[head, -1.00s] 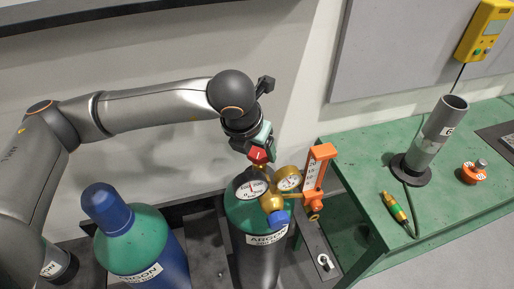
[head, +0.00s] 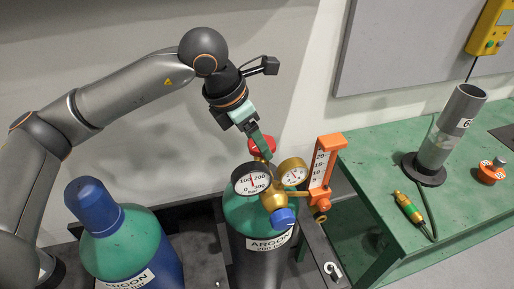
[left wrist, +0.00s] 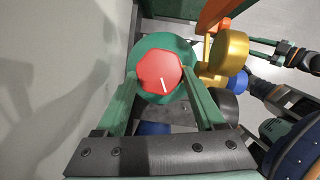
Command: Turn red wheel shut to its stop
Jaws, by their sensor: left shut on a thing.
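The red wheel (head: 262,145) sits on top of the valve of the right-hand argon cylinder (head: 240,208), behind the brass regulator. In the left wrist view the wheel (left wrist: 160,70) is a red lobed knob with a short white line pointing toward the bottom of the picture. My left gripper (head: 257,141) reaches down to it from the upper left. In the left wrist view its two green fingers (left wrist: 160,82) lie on either side of the wheel and are shut on it. The wheel's stop is not visible.
Two round gauges (head: 251,179), a blue knob (head: 283,216) and an orange flowmeter (head: 322,170) crowd the wheel's front and right. A second argon cylinder (head: 135,250) with a blue cap stands left. A green bench (head: 375,150) is at right; a wall is behind.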

